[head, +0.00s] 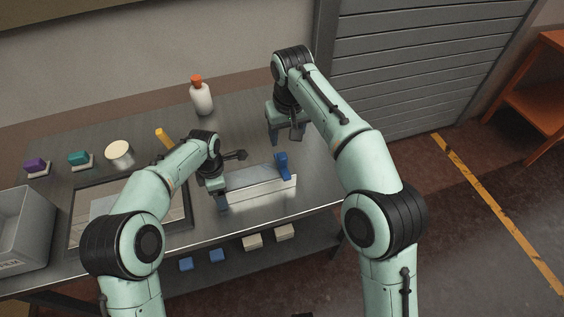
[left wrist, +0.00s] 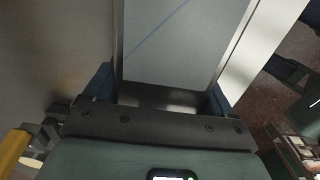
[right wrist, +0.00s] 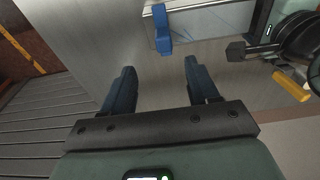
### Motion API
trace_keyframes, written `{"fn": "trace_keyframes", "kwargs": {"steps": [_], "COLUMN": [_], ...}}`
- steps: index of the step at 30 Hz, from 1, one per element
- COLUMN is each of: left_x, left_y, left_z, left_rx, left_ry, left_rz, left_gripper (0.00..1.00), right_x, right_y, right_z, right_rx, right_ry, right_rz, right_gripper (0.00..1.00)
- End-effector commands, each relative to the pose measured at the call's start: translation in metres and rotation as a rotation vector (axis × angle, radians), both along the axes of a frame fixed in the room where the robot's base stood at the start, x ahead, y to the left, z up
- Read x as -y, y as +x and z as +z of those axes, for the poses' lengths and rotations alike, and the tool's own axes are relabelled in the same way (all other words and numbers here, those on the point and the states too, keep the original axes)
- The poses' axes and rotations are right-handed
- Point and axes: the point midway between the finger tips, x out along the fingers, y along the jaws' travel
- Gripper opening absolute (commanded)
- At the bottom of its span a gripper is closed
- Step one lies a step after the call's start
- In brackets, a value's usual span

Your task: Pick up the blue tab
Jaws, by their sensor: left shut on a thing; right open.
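The blue tab (head: 282,161) stands up at the right end of a long white box (head: 262,192) with a grey, shiny top. It also shows in the right wrist view (right wrist: 162,32), ahead of my right fingers and apart from them. My right gripper (head: 285,137) is open and empty, behind the tab in the head view. My left gripper (head: 222,201) is shut on the left end of the box. In the left wrist view the box (left wrist: 170,45) lies between the left fingers. The tab is not seen in the left wrist view.
A white bottle (head: 202,99) with an orange cap stands behind. A yellow cylinder (head: 163,138), a cream round item (head: 119,153), teal (head: 79,157) and purple (head: 35,164) blocks, and a grey crate (head: 22,235) are at left. The bench around the right gripper looks clear.

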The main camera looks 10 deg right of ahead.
Motion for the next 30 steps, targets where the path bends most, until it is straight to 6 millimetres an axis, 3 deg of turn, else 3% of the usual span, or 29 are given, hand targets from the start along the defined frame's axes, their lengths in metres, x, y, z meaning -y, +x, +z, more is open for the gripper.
{"fn": "trace_keyframes", "kwargs": {"steps": [6,14,21,30], "left_x": [0.0,0.0,0.0,0.0], "left_y": [0.0,0.0,0.0,0.001], "left_z": [0.001,0.001,0.001,0.001], "left_rx": [0.001,0.002,0.002,0.002], "left_ry": [-0.001,-0.001,-0.001,-0.001], "left_rz": [0.0,0.001,0.0,0.001], "left_gripper": [0.32,0.32,0.32,0.32], "right_x": [0.0,-0.002,-0.008,-0.008], "right_y": [0.004,0.007,0.013,0.015], "right_z": [-0.04,-0.061,-0.095,-0.106], "right_rx": [-0.005,-0.001,-0.003,0.001], "right_ry": [-0.002,0.001,-0.001,0.001], "right_rz": [-0.002,0.0,0.001,0.001], "right_gripper": [0.6,0.6,0.6,0.6]}}
